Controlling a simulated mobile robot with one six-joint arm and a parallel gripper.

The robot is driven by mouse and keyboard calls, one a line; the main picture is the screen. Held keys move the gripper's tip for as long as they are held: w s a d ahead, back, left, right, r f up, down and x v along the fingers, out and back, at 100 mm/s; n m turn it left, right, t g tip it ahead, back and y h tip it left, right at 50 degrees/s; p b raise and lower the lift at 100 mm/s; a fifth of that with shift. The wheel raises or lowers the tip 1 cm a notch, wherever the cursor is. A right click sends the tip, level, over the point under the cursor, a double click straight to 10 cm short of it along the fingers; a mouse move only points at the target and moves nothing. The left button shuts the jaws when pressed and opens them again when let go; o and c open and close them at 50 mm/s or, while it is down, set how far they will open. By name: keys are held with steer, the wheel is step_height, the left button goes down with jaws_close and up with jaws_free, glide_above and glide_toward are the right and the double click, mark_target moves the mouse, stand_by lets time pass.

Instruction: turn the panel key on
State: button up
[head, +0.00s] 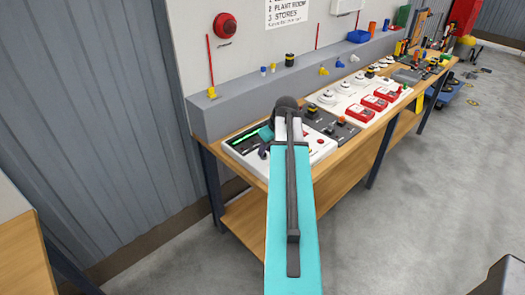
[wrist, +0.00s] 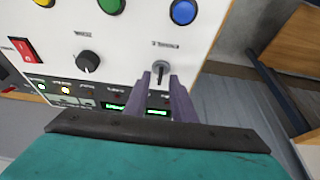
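The panel key (wrist: 160,72) is a small grey metal key in a round switch on the white control panel (wrist: 125,45). In the wrist view its flat grip runs roughly up and down the picture. The label above it is too small to read. My gripper (wrist: 161,78) has its two purple fingers apart, one on each side of the key, with a gap showing between them. I cannot tell whether a finger touches it. In the head view the panel (head: 318,150) lies on the workbench, and my arm hides the key and most of my gripper.
Near the key are a black knob (wrist: 87,62), a red rocker switch (wrist: 22,48), a green button (wrist: 111,5), a blue button (wrist: 183,12) and lit green displays (wrist: 118,106). The workbench (head: 330,180) runs right with red boxes (head: 360,113).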

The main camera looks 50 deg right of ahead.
steer(key=shift+w+f, duration=0.2)
steer(key=shift+f, duration=0.35)
steer(key=shift+c, duration=0.3)
